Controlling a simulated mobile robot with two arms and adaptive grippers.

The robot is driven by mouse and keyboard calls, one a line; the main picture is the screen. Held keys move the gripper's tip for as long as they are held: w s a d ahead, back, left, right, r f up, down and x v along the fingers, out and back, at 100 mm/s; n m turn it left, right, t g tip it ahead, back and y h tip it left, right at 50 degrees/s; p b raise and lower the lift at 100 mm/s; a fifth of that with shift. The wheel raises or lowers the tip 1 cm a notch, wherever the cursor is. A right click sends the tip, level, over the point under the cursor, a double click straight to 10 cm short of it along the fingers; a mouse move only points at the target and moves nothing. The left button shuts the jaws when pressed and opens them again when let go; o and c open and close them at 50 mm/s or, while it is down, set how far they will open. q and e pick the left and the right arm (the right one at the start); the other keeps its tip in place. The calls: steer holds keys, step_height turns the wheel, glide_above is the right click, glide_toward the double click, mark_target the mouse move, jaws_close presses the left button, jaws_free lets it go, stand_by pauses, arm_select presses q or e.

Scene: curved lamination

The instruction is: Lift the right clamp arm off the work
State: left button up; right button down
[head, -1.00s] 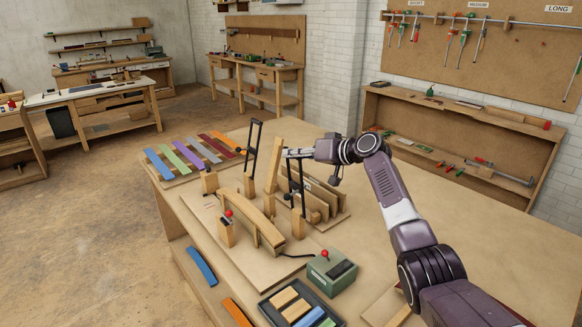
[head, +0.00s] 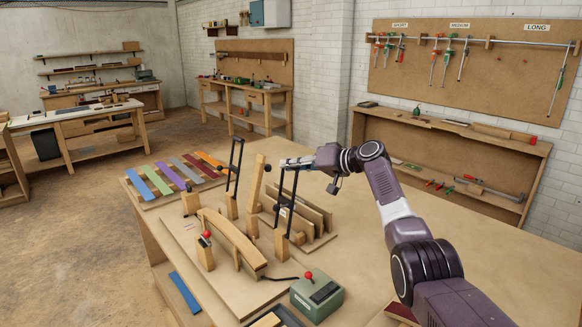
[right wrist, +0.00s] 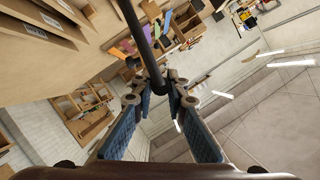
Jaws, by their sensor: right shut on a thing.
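The work, a curved light-wood piece (head: 228,236), lies on the fixture board (head: 182,238) in the head view. The right clamp arm (head: 290,212), a black bar frame, stands upright behind the work's right end and looks clear of it. My right gripper (head: 284,163) is shut on the top of this arm. In the right wrist view the black bar (right wrist: 143,45) runs between the blue-padded fingers (right wrist: 160,95). A second black clamp arm (head: 234,165) stands upright to the left. My left gripper is not in view.
A green box with a red knob (head: 316,293) stands in front of the fixture. Upright wooden panels (head: 312,212) stand close behind the right clamp arm. Coloured strips (head: 170,175) lie at the table's far left. The table's right side (head: 480,262) is mostly clear.

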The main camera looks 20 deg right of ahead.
steer(key=c, duration=1.9)
jaws_free()
steer(key=shift+v, duration=0.75)
steer(key=v, duration=1)
steer(key=shift+s+d, duration=0.15)
steer(key=shift+s, duration=0.05)
steer(key=shift+r, duration=0.1)
